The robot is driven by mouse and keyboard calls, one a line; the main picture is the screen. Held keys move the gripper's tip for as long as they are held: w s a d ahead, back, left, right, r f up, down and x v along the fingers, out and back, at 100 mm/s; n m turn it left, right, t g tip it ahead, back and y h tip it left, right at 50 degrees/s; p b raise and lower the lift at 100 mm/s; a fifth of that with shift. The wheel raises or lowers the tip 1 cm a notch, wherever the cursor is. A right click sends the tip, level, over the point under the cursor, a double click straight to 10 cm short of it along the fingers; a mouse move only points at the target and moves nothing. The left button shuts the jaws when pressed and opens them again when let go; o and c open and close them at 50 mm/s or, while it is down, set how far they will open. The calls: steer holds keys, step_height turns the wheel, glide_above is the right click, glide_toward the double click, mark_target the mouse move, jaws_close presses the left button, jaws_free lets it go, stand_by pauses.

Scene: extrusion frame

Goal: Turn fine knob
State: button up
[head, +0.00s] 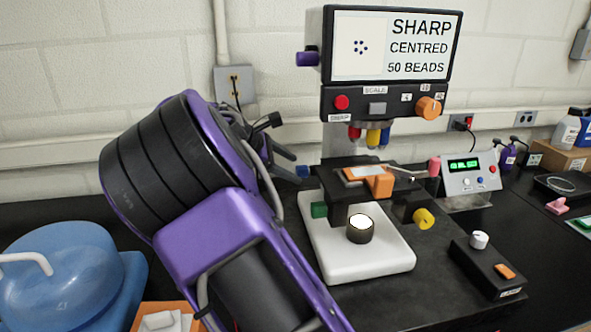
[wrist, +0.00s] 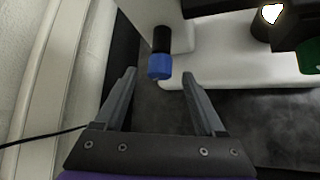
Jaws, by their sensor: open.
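The microscope (head: 355,240) has a white base and a black stage. None of its knobs carries a readable "fine" label. A small blue knob (head: 302,171) sticks out at its back left; it also shows in the wrist view (wrist: 160,67) on a black shaft. My gripper (wrist: 159,80) is open, its two grey fingertips on either side of the blue knob's end, with gaps visible on both sides. I cannot tell how far the tips overlap it in depth. A green knob (head: 319,210) is at the stage's left, a yellow knob (head: 424,218) at its right.
A screen (head: 390,45) reads SHARP, CENTRED, 50 BEADS, with a purple knob (head: 307,58) on its left side. A lamp control box (head: 488,266) stands at front right. A thin black cable (wrist: 42,138) runs along the wall side at left.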

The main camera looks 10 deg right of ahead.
steer(key=shift+x, duration=1.1)
jaws_close()
